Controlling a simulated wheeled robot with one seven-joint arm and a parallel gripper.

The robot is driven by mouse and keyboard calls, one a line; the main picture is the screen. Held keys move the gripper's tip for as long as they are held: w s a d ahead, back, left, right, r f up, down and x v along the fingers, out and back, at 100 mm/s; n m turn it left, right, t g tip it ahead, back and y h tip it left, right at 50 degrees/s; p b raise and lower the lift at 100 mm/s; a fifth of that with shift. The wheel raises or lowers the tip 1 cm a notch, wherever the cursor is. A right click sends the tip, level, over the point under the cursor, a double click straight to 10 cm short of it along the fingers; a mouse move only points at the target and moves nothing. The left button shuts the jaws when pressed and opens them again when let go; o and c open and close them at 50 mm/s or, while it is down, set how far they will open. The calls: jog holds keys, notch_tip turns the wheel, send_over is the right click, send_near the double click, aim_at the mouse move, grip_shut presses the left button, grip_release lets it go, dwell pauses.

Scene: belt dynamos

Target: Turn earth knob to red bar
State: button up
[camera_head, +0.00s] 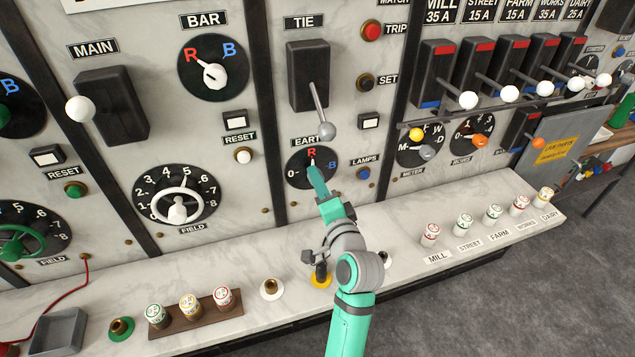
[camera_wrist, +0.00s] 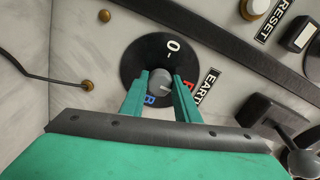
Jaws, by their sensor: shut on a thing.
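The earth knob (camera_wrist: 148,83) is a small grey knob on a round black dial (camera_wrist: 137,55) marked 0, a red R and a blue B. In the head view the dial (camera_head: 296,178) sits below the TIE lever, with its red R at the top. My gripper (camera_head: 313,170) reaches it from the front and hides much of the knob. In the wrist view my gripper (camera_wrist: 158,86) has one finger on each side of the knob, shut on it. A small light mark on the knob seems to point towards the red R.
The TIE lever (camera_head: 321,110) hangs just above the dial. A lamps button (camera_head: 363,173) is to its right and the field dial (camera_head: 178,193) to its left. Below is a marble ledge with several labelled fuses, a yellow-ringed socket (camera_head: 320,281) and a white-ringed one (camera_head: 271,289).

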jog(key=o, duration=1.1)
jog(key=shift+c, duration=0.2)
jog(key=v, duration=1.1)
jog(key=shift+a, duration=0.1)
